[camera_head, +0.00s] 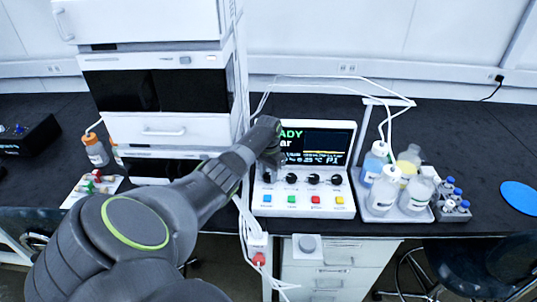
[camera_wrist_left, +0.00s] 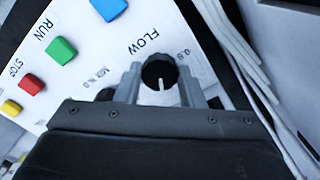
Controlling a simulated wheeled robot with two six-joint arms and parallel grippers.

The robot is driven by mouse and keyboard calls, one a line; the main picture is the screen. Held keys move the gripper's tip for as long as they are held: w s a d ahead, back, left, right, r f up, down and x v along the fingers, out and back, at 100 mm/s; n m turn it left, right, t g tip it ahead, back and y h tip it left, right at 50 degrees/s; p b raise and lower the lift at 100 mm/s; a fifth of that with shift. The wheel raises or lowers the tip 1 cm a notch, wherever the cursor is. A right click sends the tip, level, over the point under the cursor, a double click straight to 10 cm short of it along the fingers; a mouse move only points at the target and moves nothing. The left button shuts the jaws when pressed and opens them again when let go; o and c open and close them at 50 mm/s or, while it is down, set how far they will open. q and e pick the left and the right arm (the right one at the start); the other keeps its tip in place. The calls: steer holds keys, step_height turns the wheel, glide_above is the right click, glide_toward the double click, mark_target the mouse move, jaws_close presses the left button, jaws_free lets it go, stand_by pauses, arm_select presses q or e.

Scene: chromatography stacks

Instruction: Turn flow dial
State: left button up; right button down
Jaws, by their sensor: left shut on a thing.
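The control box (camera_head: 335,203) stands on the black bench with a lit screen (camera_head: 315,144), a row of black knobs and coloured buttons. In the left wrist view the black flow dial (camera_wrist_left: 158,67) sits on the white panel beside the word FLOW. Its white pointer line faces the bottom of the picture, towards my wrist. My left gripper (camera_head: 269,172) reaches down to the leftmost knob position and hides the dial in the head view. In the wrist view its two grey fingers (camera_wrist_left: 160,82) stand on either side of the dial, shut on it. My right gripper is not in view.
Blue (camera_wrist_left: 108,7), green (camera_wrist_left: 61,48), red (camera_wrist_left: 31,84) and yellow (camera_wrist_left: 11,108) buttons lie near the dial. A tray of bottles (camera_head: 385,212) stands right of the box. The white instrument stack (camera_head: 160,85) rises on the left. White tubes run close by.

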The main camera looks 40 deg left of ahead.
mark_target(269, 176)
arm_select(q)
steer(key=shift+w+r+m, duration=0.1)
steer(key=shift+m, duration=1)
steer(key=o, duration=1)
step_height(269, 176, up, 17)
steer(key=shift+r+b, duration=0.2)
steer(key=shift+b, duration=0.1)
steer(key=shift+f, duration=0.1)
